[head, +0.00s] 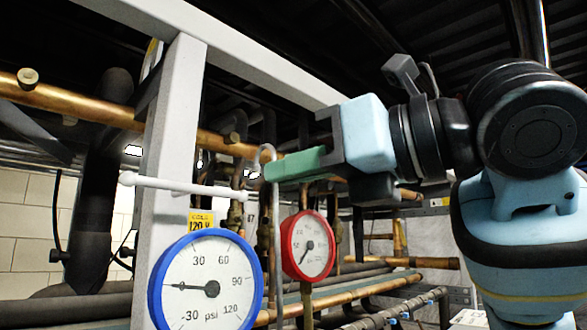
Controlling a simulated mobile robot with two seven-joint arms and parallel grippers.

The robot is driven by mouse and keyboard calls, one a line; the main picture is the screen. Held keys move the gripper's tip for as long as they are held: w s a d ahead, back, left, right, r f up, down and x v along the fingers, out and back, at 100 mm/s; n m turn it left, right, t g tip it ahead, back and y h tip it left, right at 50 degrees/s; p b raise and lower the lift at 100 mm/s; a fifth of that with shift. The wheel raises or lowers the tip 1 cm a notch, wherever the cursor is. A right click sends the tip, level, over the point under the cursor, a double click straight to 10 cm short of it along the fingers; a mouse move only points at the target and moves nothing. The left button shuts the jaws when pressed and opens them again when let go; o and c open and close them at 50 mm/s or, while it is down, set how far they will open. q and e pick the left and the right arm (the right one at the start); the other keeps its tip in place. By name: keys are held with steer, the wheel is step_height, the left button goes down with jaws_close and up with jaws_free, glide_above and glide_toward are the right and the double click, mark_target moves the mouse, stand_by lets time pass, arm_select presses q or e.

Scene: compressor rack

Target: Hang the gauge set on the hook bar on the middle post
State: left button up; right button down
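The gauge set hangs upright in the air, with a blue-rimmed gauge (207,285) and a red-rimmed gauge (308,246). My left gripper is out of view.
A copper pipe (100,113) crosses behind the post. More pipes (340,290) run low behind the gauges. A grey beam (235,50) slopes overhead. A dark insulated pipe (97,180) stands left.

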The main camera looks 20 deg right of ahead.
steer(key=shift+w+a+r, duration=0.1)
steer(key=shift+w+r, duration=0.05)
steer(key=shift+r, duration=0.05)
stand_by(0.3)
steer(key=w+a+f, duration=0.2)
steer(key=w+a, duration=0.1)
steer(key=w, duration=0.5)
steer(key=shift+w+f, duration=0.15)
steer(key=shift+f, duration=0.2)
stand_by(1.0)
steer(key=shift+f, duration=0.35)
stand_by(0.8)
